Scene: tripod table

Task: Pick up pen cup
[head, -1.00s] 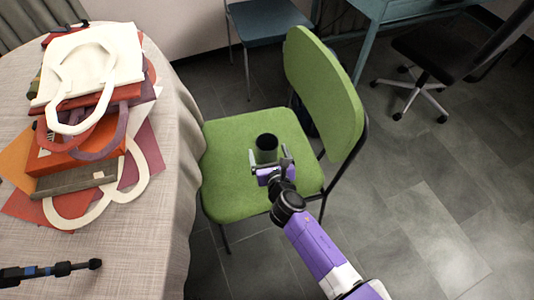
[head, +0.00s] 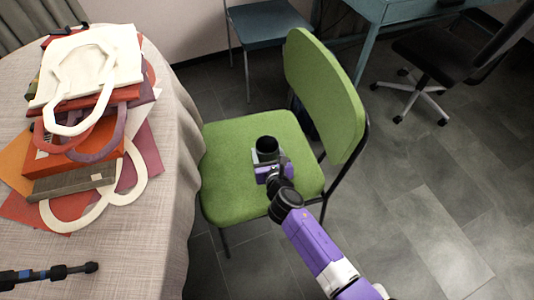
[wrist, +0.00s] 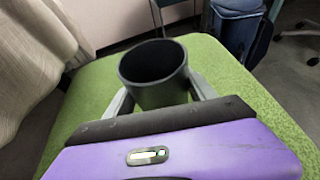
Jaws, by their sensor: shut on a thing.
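The pen cup (head: 266,145) is a dark, round, open-topped cup over the seat of the green chair (head: 225,165). In the wrist view the pen cup (wrist: 155,75) looks empty and close to upright, between the two grey fingers. My gripper (head: 267,158) is shut on it, one finger on each side, as the wrist view of my gripper (wrist: 162,92) also shows. The cup's lower part is hidden behind the gripper body, so I cannot tell whether its base touches the seat.
A round table (head: 120,255) with a pale cloth stands at left, bearing stacked bags (head: 90,70) and a small black tripod (head: 50,273). The chair's green backrest (head: 325,95) rises right of the cup. A blue chair (head: 270,22) and a black office chair (head: 430,60) stand behind.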

